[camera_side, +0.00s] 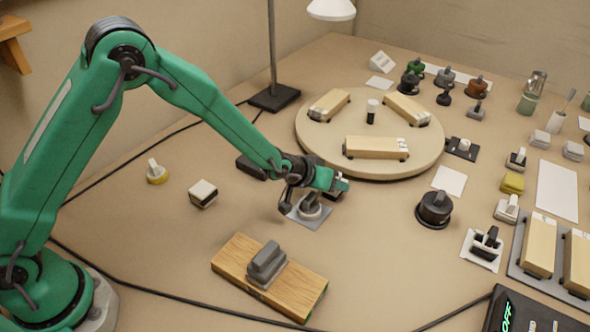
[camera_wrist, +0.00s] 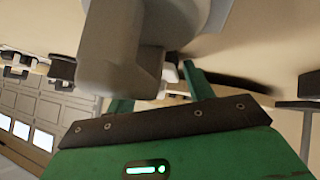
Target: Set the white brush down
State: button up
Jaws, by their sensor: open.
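In the wrist view, a large pale handle-like shape (camera_wrist: 118,55) fills the upper middle, close to the camera. The green fingers of my gripper (camera_wrist: 158,92) stand apart just behind it, and the shape partly hides them. I cannot tell whether they touch it.
A round board (camera_side: 370,168) with several wooden blocks lies behind my gripper. A wooden plank (camera_side: 230,260) bearing a grey block (camera_side: 266,264) lies in front. A black round-knobbed thing (camera_side: 434,209) stands to the right. Bare table lies between plank and knob.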

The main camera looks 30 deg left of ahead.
jog(key=c, duration=0.7)
jog(key=shift+c, duration=0.4)
jog(key=shift+r, duration=0.35)
jog(key=shift+c, duration=1.1)
jog(key=shift+r, duration=4.7)
